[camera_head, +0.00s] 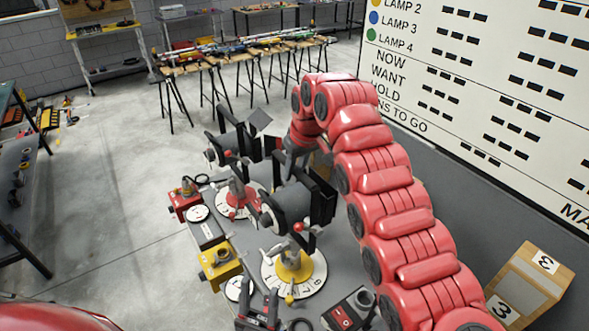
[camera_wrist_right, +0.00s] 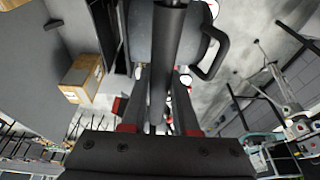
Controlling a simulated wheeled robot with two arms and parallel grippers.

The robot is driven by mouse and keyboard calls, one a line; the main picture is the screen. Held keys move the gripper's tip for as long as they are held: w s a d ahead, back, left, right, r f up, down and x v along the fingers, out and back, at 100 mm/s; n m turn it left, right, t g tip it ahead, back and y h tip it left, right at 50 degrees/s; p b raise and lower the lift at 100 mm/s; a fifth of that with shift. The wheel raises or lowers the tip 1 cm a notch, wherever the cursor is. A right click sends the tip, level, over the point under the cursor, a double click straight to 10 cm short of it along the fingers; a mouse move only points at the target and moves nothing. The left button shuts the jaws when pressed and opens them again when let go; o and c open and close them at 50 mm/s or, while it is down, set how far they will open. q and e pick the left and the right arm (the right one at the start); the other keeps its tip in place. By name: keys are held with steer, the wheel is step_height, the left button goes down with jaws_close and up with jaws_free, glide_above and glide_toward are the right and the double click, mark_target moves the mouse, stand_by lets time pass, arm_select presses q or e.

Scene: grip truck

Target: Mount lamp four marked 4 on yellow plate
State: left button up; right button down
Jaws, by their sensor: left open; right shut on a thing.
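A black lamp (camera_head: 292,205) with barn-door flaps is above the yellow plate (camera_head: 293,266), which sits in a white numbered dial. I cannot read a 4 on the lamp or tell if its stem is seated. My right gripper (camera_head: 299,154) comes down behind this lamp, its fingers partly hidden. In the right wrist view my right gripper (camera_wrist_right: 160,128) is shut on a dark bar at a grey lamp body (camera_wrist_right: 178,38) with a black handle. My left gripper (camera_head: 258,306) is open and empty, low in front of the dial.
A second lamp (camera_head: 232,146) stands over a red plate (camera_head: 238,194) farther back. A yellow block (camera_head: 218,264) and a red block (camera_head: 184,200) sit along the left table edge. A red-switched box (camera_head: 347,312) is at the front. A cardboard box (camera_head: 532,285) is at right.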

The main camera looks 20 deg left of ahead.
mark_target(295, 193)
steer(key=shift+f, duration=0.15)
steer(key=shift+f+b, duration=1.55)
steer(key=shift+f, duration=0.05)
steer(key=c, duration=0.9)
jaws_free()
steer(key=o, duration=0.3)
steer(key=shift+s, duration=0.1)
steer(key=shift+f, duration=0.15)
